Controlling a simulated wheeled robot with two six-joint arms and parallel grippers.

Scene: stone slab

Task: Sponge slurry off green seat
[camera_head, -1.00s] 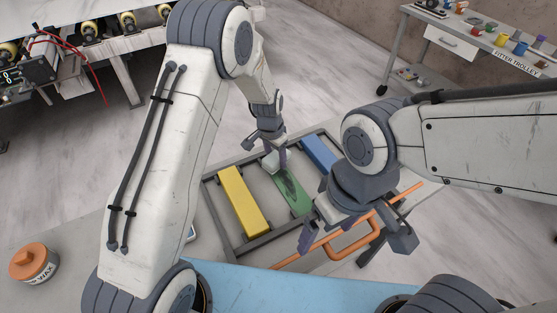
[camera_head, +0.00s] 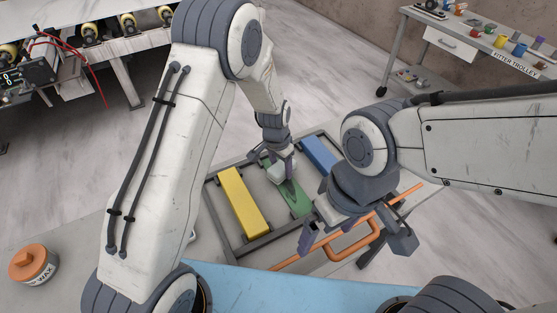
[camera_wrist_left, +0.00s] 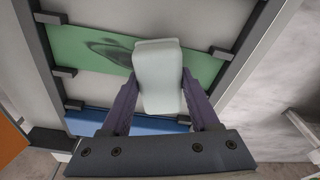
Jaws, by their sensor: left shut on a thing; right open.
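The green seat (camera_head: 301,203) lies in a grey frame between a yellow bar and a blue bar. A dark slurry smear (camera_wrist_left: 108,46) shows on the green seat in the left wrist view, partly hidden by the sponge. My left gripper (camera_head: 283,178) is shut on a pale sponge (camera_wrist_left: 158,75) over the far part of the green seat. I cannot tell whether the sponge touches the seat. My right gripper (camera_head: 352,243) is open and empty, near the frame's front right side.
The yellow bar (camera_head: 243,203) and blue bar (camera_head: 319,154) flank the green seat. An orange handle rail (camera_head: 358,243) runs along the near side. A wax tub (camera_head: 33,265) stands at the left. A fitter trolley (camera_head: 470,45) stands far right.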

